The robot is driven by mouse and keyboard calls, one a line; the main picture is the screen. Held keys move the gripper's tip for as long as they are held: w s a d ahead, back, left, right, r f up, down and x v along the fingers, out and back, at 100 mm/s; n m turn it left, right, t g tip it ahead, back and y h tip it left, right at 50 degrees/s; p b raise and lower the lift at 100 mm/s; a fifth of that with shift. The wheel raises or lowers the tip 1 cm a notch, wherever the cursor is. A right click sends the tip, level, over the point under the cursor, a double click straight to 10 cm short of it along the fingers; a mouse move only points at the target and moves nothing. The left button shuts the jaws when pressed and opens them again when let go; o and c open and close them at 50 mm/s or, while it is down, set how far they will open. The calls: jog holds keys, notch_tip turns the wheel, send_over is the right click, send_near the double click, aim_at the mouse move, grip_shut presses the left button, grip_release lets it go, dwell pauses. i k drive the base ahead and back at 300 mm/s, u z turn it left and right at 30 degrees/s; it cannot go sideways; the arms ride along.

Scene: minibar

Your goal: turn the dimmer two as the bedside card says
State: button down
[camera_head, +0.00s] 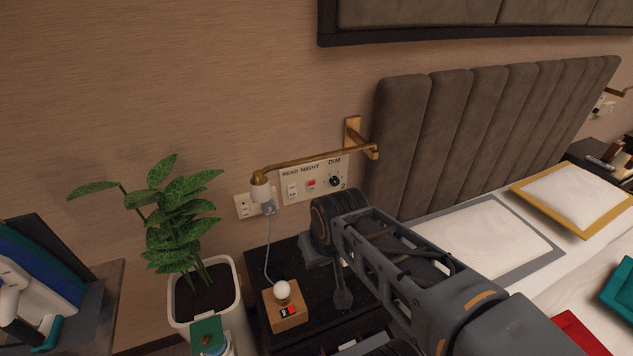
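The wall panel (299,196) above the nightstand is pale, marked READ, NIGHT and DIM. The black round dimmer knob (335,181) sits at its right end under DIM, with a small 2 beside it. The knob's exact pointer setting is too small to read. My arm reaches in from the lower right, its end in front of the nightstand, below and apart from the knob. The fingers of my gripper (343,299) are not clear against the dark nightstand, so I cannot tell their opening. No bedside card is readable; a small pale edge (348,345) shows low beside my arm.
A brass swing-arm lamp (315,159) crosses just above the panel. A wooden block (285,308) with a white ball stands on the dark nightstand (262,262). A potted plant (190,240) is left; the padded headboard (400,140) and bed are right.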

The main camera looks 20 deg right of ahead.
aim_at(334, 181)
jog(key=u, duration=0.1)
jog(key=k, duration=1.1)
jog(key=z, duration=0.55)
jog(key=i, duration=1)
jog(key=u, duration=0.05)
